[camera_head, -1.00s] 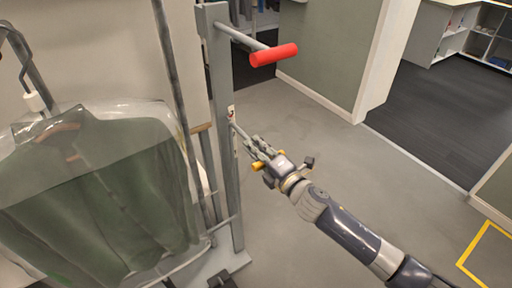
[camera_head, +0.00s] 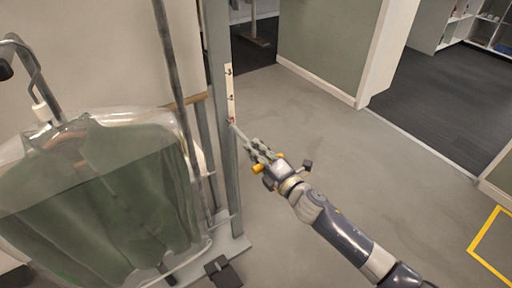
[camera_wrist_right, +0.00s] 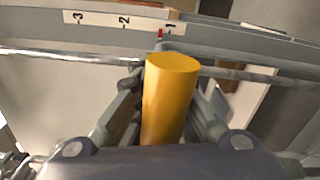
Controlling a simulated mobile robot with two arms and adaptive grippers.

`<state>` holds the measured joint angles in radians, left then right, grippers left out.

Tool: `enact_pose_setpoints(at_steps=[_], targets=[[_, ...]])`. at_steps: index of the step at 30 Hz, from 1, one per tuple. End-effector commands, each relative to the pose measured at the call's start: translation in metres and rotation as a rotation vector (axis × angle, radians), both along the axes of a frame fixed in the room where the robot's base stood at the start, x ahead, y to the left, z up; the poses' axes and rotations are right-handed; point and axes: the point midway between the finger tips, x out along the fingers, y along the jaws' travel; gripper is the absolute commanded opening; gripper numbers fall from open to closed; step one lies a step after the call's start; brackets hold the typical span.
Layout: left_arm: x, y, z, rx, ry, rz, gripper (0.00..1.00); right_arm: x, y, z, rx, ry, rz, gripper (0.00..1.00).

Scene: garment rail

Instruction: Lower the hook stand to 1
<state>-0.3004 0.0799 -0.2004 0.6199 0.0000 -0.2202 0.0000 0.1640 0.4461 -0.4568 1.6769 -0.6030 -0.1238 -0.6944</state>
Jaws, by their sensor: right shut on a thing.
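The hook stand's grey upright (camera_head: 219,70) stands left of centre in the head view. A white number scale (camera_head: 229,85) on it shows 3 and 2 above a small red mark. In the right wrist view the scale (camera_wrist_right: 100,20) reads 3, 2, 1, with the red mark (camera_wrist_right: 160,33) beside the 1. A thin rod leads from the upright to a yellow handle (camera_wrist_right: 170,100). My right gripper (camera_head: 262,156) is shut on this handle, which sticks out between its fingers in the wrist view. My left gripper is not in view.
A dark green shirt in a clear cover (camera_head: 100,195) hangs close left of the upright. The stand's pale base (camera_head: 228,252) is on the floor below. The grey floor (camera_head: 330,140) right of the stand is clear, with a yellow floor line at far right.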

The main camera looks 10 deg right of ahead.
Motion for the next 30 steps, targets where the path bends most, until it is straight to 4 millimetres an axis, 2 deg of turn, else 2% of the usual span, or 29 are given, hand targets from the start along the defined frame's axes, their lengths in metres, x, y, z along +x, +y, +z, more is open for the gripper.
enact_pose_setpoints(at_steps=[1,4,20,21,23,25,30], targets=[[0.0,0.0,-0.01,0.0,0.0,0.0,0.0,-0.001,0.0,-0.014,0.0,0.006,-0.001,0.0],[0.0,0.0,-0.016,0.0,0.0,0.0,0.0,-0.001,0.0,-0.021,0.0,0.006,-0.001,0.0],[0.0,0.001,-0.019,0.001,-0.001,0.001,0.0,-0.001,0.0,-0.029,-0.002,0.009,0.0,0.0],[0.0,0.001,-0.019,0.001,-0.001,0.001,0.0,-0.002,0.0,-0.029,-0.003,0.01,0.0,0.17],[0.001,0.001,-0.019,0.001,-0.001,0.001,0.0,-0.002,0.0,-0.03,-0.003,0.011,0.0,0.3],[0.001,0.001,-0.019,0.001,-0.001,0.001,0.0,-0.002,0.0,-0.03,-0.003,0.011,0.001,0.33],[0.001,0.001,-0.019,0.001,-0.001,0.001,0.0,-0.002,0.001,-0.028,-0.003,0.008,0.001,0.33]])
